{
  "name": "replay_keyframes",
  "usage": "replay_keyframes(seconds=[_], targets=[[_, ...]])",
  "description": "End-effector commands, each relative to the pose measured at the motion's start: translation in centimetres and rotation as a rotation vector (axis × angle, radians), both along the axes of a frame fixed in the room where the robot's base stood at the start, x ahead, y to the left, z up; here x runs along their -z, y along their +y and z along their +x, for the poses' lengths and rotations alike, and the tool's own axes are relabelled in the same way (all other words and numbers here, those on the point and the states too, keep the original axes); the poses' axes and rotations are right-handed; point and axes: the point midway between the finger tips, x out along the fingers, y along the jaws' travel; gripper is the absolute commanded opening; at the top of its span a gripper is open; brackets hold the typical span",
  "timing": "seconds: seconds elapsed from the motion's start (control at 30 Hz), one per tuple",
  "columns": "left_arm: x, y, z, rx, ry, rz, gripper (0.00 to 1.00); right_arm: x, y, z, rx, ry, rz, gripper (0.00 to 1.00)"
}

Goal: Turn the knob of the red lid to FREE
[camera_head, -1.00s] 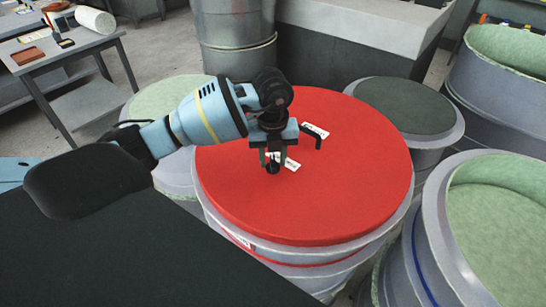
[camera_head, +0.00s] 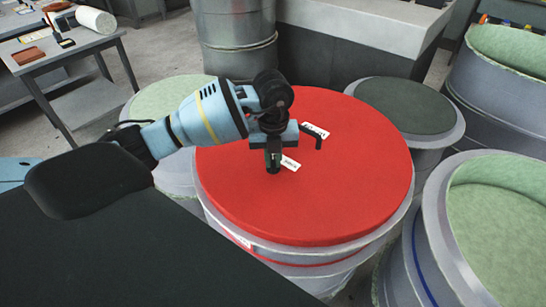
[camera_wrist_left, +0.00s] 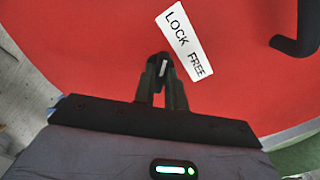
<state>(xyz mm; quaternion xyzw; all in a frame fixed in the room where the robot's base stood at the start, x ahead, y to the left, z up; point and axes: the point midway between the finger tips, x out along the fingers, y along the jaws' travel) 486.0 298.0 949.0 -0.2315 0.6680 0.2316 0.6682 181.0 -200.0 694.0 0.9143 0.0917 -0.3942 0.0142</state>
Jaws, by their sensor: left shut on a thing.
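The red lid (camera_head: 320,200) lies flat on a large round grey mould in the middle of the head view. Its small black knob (camera_wrist_left: 161,59), with a white mark on it, shows in the wrist view. A white label (camera_wrist_left: 184,39) beside the knob reads LOCK at its upper end and FREE at its lower end. My left gripper (camera_head: 273,165) points down at the lid and is shut on the knob; in the wrist view its fingers (camera_wrist_left: 162,75) stand on either side of it. The fingers partly hide the knob, so I cannot tell for sure which word the mark faces.
A black bent handle (camera_head: 318,144) and a second white label (camera_head: 315,131) sit on the lid, just right of my gripper. Other round moulds (camera_head: 440,235) crowd around it. A metal drum (camera_head: 236,50) stands behind, and a grey workbench (camera_head: 70,50) is at far left.

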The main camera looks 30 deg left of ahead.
Motion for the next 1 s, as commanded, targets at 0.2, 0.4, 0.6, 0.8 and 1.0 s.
replay_keyframes(seconds=[0.2, 0.4, 0.6, 0.8, 1.0], targets=[[-0.15, 0.05, 0.03, 0.12, -0.001, 0.001, 0.0, -0.28, 0.06, 0.23, 0.002, -0.007, 0.002, 0.36], [-0.15, 0.05, 0.03, 0.296, -0.001, 0.001, 0.0, -0.48, -0.01, 0.39, 0.0, -0.011, -0.001, 0.36], [-0.16, 0.08, 0.07, 0.486, -0.001, 0.001, 0.0, -0.5, -0.26, 0.39, -0.007, -0.013, -0.008, 0.36], [-0.11, 0.05, 0.05, 0.676, -0.001, 0.0, 0.0, -0.43, -0.42, 0.34, -0.011, -0.012, -0.011, 0.36], [-0.07, 0.04, 0.07, 0.866, -0.001, 0.001, 0.0, -0.28, -0.41, 0.2, -0.011, -0.008, -0.011, 0.36]])
